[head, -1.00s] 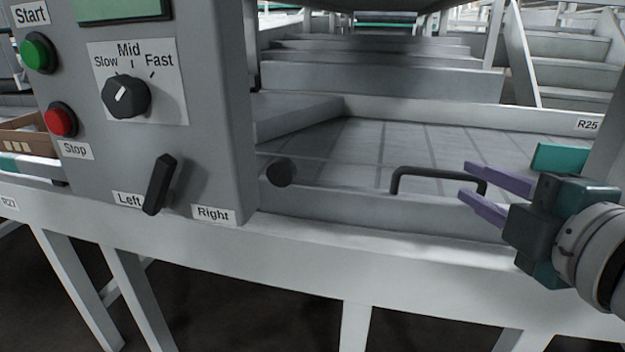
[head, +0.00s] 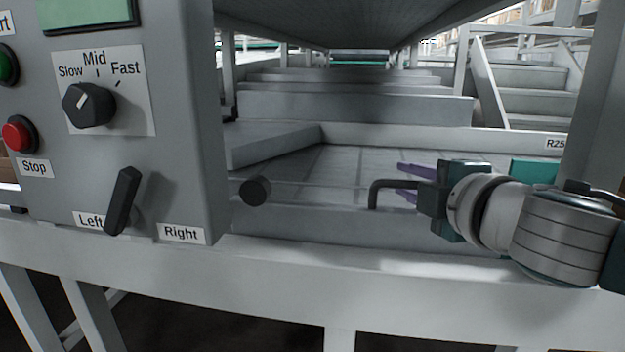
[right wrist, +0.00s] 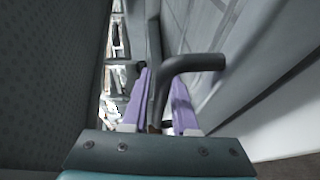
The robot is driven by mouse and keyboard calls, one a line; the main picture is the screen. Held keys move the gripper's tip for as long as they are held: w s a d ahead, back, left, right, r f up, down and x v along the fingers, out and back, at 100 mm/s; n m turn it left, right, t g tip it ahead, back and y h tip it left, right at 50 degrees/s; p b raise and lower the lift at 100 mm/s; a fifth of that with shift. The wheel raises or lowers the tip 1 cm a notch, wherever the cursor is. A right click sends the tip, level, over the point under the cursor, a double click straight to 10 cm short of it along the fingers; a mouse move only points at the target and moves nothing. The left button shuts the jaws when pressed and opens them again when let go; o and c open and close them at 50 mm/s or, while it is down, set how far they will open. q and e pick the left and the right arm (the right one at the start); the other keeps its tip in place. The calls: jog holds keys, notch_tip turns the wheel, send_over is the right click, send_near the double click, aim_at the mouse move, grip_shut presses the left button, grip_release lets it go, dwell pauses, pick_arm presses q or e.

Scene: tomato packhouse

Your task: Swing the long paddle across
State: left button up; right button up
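A long black lever (head: 122,201) is on the grey control box, tilted, its lower end beside the "Left" label. A bent black handle (head: 376,193) stands on the low grey front wall of the tray; it also shows in the right wrist view (right wrist: 198,63). My right gripper (head: 401,182) is open at this handle, one purple finger above and one below its bar in the head view. In the right wrist view, part of the handle lies between the two fingers (right wrist: 161,88); whether they touch it I cannot tell. My left gripper is not in view.
The control box (head: 185,120) also has a speed dial (head: 89,104) and a red stop button (head: 18,134). A black round knob (head: 255,190) sits between box and handle. A slanted grey board (head: 270,145) lies in the tray behind. A white post stands at right.

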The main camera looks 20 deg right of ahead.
grip_shut()
dwell(1.4)
